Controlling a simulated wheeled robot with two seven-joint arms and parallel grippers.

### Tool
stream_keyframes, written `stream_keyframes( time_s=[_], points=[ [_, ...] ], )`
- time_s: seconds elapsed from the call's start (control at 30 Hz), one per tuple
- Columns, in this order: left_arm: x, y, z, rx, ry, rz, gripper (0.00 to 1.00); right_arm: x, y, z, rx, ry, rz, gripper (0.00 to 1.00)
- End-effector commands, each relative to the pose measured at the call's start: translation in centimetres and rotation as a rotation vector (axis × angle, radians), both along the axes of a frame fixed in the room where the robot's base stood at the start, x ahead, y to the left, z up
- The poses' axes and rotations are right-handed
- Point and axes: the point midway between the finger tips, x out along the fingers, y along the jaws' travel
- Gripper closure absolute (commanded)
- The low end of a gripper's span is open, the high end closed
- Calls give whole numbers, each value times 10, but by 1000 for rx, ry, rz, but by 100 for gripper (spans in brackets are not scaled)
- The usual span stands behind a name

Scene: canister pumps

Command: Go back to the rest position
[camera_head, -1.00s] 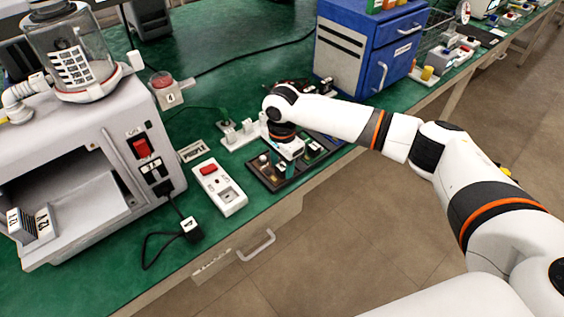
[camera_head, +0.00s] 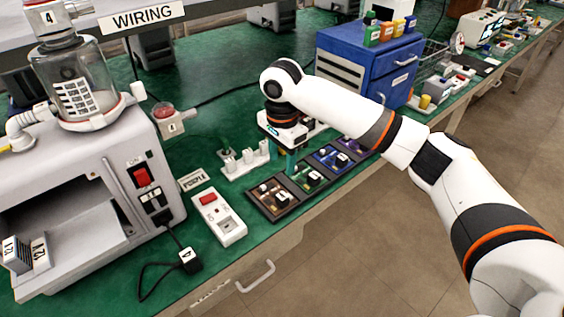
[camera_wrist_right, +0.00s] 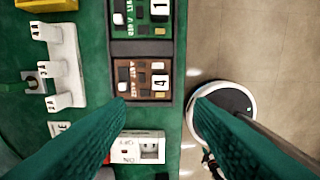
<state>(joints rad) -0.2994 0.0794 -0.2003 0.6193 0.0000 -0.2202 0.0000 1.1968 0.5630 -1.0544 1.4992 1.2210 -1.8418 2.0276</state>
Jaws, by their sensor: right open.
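My right arm comes in from the right in the head view. Its right gripper (camera_head: 290,162) points down over the green bench (camera_head: 175,262), above the back side of a dark tray (camera_head: 262,212). In the right wrist view the two green fingers of the right gripper (camera_wrist_right: 160,105) stand wide apart, with nothing between the tips. The tray (camera_wrist_right: 168,103) and a white socket box (camera_wrist_right: 125,148) lie below the fingers. My left gripper is not in view.
A white machine (camera_head: 85,165) with a glass canister (camera_head: 75,85) stands at left. A white socket box (camera_head: 218,216) and a white pegged block (camera_head: 245,160) are beside the tray. A blue drawer cabinet (camera_head: 365,62) stands behind my arm. Open floor (camera_head: 370,265) lies in front.

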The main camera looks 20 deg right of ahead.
Motion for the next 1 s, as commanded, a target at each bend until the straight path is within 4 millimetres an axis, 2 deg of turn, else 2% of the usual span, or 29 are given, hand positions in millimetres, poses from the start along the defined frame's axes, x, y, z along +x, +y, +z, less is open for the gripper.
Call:
stream_keyframes(
  time_s=[0.33, 0.47, 0.57, 0.7, 0.8, 1.0],
  points=[
    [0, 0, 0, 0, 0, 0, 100, 0, 1, -1, 1, 0, 4, 52],
    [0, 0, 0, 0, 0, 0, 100, -9, 13, -19, 14, 1, 87, 52],
    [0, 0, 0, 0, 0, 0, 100, -27, 33, -48, 46, -10, 247, 52],
    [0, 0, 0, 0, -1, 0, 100, -63, 68, -93, 117, -67, 532, 52],
    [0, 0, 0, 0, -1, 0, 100, -90, 87, -116, 162, -128, 705, 52],
    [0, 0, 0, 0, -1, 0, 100, -142, 102, -147, 205, -275, 968, 52]
  ],
)
